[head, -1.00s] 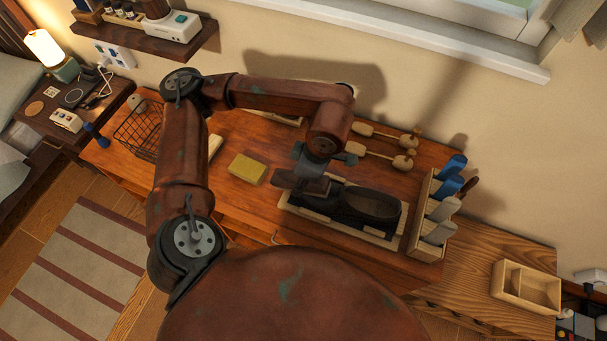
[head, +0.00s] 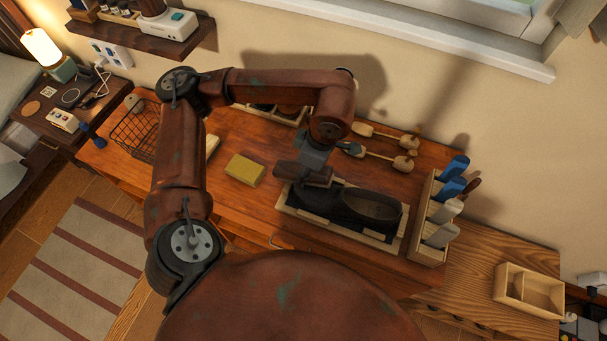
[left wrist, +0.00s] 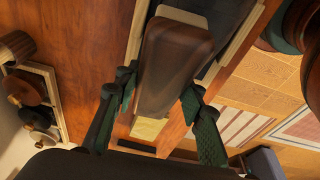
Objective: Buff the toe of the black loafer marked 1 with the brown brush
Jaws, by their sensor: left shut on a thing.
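The black loafer (head: 375,207) lies in a shallow light-wood tray (head: 340,229) on the wooden bench, its opening to the right and its toe to the left. No number can be read on it. My left gripper (head: 314,164) is shut on the brown brush (head: 290,170), which lies across the toe end of the loafer. In the left wrist view the brush (left wrist: 175,65) sits between the green fingers and hides part of the shoe. Whether the bristles touch the toe cannot be told. My right gripper is not in view.
A yellow block (head: 245,170) lies left of the tray. A wooden rack (head: 424,251) with blue and grey items stands right of it. Wooden shoe trees (head: 380,154) lie behind. A wire basket (head: 137,131) stands at the left. An empty divided box (head: 528,293) is far right.

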